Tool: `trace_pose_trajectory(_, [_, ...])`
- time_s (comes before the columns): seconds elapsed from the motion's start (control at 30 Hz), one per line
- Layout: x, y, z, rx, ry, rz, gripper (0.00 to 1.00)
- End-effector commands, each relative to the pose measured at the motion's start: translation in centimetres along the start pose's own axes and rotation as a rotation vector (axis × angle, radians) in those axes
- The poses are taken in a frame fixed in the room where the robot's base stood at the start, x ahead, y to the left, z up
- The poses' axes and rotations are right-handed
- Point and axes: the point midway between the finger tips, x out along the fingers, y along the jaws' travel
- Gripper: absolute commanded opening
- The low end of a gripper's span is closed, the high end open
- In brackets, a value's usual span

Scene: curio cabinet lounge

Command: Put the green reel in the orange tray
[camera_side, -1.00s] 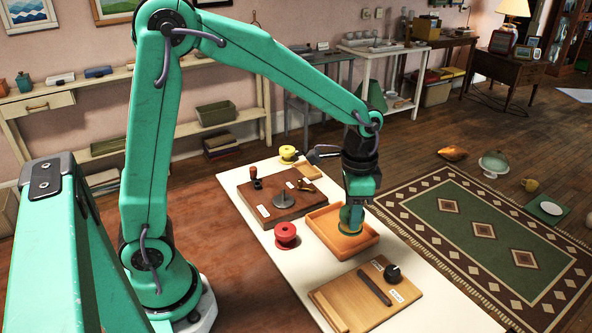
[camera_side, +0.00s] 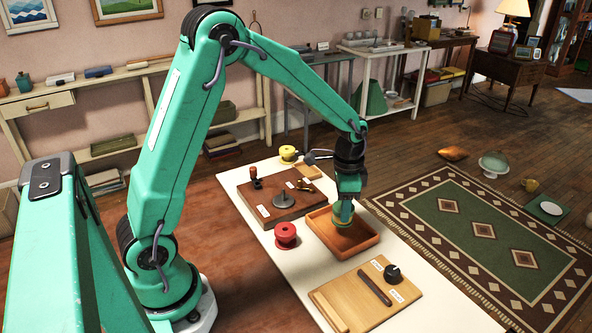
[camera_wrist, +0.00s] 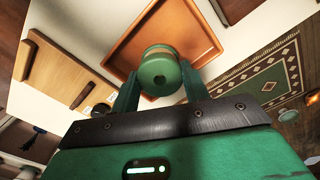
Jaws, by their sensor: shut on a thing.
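The green reel (camera_wrist: 160,72) is held between the two fingers of my gripper (camera_wrist: 157,88) in the wrist view. In the side view my gripper (camera_side: 343,212) points down, with the reel (camera_side: 343,221) at its tip. The orange tray (camera_side: 363,247) lies on the white table, and the reel is over its inside, toward the far part. In the wrist view the tray (camera_wrist: 200,38) shows behind the reel. I cannot tell whether the reel touches the tray floor. The tray looks otherwise empty.
A red reel (camera_side: 286,235) stands left of the tray. A yellow reel (camera_side: 289,154) is at the table's far end. A dark wooden board (camera_side: 262,203) with small fittings lies behind the tray. A light wooden board (camera_side: 345,301) with a black knob (camera_side: 392,273) lies in front.

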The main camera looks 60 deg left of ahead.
Motion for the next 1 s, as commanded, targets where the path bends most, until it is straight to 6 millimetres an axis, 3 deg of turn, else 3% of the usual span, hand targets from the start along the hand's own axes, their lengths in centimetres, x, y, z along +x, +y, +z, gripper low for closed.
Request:
trace_pose_trajectory(0.3, [3.2,0.1,0.1,0.000,-0.002,0.001,0.03])
trace_pose_trajectory(0.77, [3.6,0.1,0.0,0.000,-0.001,0.000,0.03])
trace_pose_trajectory(0.8, [3.6,0.1,0.0,0.000,0.000,0.000,0.51])
trace_pose_trajectory(0.9, [3.6,0.1,0.0,0.000,0.000,0.000,0.67])
trace_pose_trajectory(1.0, [3.6,0.1,0.0,0.000,0.000,0.000,0.67])
